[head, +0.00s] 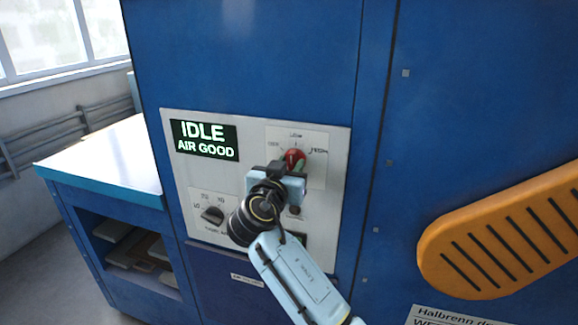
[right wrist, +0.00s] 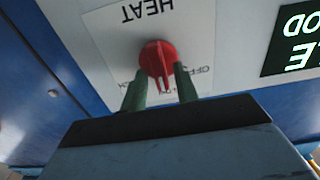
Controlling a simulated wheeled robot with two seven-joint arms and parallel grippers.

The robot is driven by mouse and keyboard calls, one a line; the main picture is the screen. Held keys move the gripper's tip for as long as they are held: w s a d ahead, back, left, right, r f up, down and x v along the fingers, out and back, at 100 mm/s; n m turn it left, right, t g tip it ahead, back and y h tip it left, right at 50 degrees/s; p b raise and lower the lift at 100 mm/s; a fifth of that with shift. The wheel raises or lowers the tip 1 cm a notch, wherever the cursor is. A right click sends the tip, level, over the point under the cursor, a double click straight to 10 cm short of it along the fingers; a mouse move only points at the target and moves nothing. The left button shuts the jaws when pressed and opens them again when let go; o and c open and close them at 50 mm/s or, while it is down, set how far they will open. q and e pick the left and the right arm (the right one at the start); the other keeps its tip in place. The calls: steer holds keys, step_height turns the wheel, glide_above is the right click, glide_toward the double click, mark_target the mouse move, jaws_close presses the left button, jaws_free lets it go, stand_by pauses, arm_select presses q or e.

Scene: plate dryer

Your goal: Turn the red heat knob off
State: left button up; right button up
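The red heat knob (head: 294,158) sits on a white label plate on the dryer's control panel, partly hidden by my right gripper in the head view. In the right wrist view the knob (right wrist: 157,58) shows upside down, with its raised ridge pointing down toward the partly hidden scale; its exact setting is hard to tell. My right gripper (right wrist: 160,85) is at the knob, its two green fingers apart, one on each side of the ridge. Whether they touch the knob is unclear. The right gripper also shows in the head view (head: 298,168). My left gripper is not in view.
The display (head: 205,140) reads IDLE, AIR GOOD. A black dial (head: 212,214) is lower left on the panel. An orange slotted part (head: 505,235) juts out at right. A white-topped bench (head: 105,160) stands at left.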

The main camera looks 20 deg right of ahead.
jaws_close()
steer(key=shift+n, duration=1.4)
steer(key=n, duration=0.2)
steer(key=shift+a+n, duration=0.1)
steer(key=shift+n, duration=0.3)
steer(key=n+p, duration=0.1)
steer(key=n, duration=0.2)
steer(key=shift+w+p, duration=0.1)
steer(key=shift+p, duration=0.25)
steer(key=shift+a+f+n+p, duration=0.15)
steer(key=shift+n+p, duration=0.4)
steer(key=shift+n, duration=1.15)
